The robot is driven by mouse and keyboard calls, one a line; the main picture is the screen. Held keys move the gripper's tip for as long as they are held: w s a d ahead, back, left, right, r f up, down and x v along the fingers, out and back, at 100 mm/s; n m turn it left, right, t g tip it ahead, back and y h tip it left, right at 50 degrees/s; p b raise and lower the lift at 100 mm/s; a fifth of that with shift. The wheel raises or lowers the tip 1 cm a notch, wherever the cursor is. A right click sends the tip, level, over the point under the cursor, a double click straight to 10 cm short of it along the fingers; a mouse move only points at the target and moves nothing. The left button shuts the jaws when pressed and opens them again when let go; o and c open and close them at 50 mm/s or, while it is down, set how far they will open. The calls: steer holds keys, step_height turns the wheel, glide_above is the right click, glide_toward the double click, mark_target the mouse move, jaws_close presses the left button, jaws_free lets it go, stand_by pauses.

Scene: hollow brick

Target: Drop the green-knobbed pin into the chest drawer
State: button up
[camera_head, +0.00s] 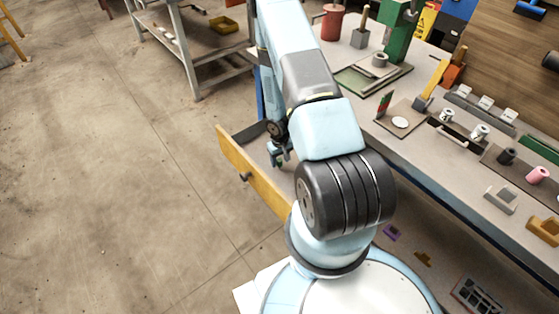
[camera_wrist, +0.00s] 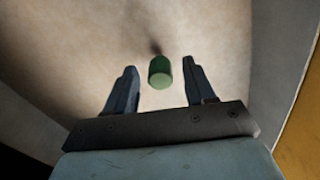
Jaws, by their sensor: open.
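The drawer (camera_head: 250,172) is pulled out, with a yellow front and a dark round handle. In the wrist view its pale floor (camera_wrist: 80,60) and yellow front (camera_wrist: 301,145) show. My gripper (camera_head: 280,157) is inside the drawer's outline. The green knob (camera_wrist: 160,72) of the pin lies between my open fingers (camera_wrist: 159,66) in the wrist view, with a visible gap on each side. A dark mark shows just beyond the knob; I cannot tell whether it is shaft or shadow. In the head view a bit of green shows at my gripper, mostly hidden.
The workbench (camera_head: 430,150) on the right carries several tools, blocks and cylinders. A grey wall of the drawer (camera_wrist: 275,60) stands to the right of my fingers. A metal shelf (camera_head: 195,55) stands at the back. The floor (camera_head: 100,200) to the left is clear.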

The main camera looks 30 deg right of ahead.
step_height(320, 180, up, 13)
step_height(320, 180, up, 18)
steer(key=t+h, duration=0.1)
steer(key=h, duration=0.1)
glide_above(280, 160)
steer(key=w, duration=0.2)
steer(key=s+a+r+t, duration=0.1)
steer(key=a+r, duration=0.1)
steer(key=r, duration=0.5)
steer(key=s+a+r, duration=0.1)
steer(key=s+r, duration=0.1)
steer(key=r, duration=0.5)
steer(key=s+a+r+t+y, duration=0.1)
steer(key=s+a+r, duration=0.3)
steer(key=s+r, duration=0.6)
steer(key=s+a+r+t+y, duration=0.1)
steer(key=s+a+r, duration=0.4)
steer(key=s+r, duration=0.5)
steer(key=shift+s+a+t, duration=0.3)
steer(key=shift+s+t, duration=0.5)
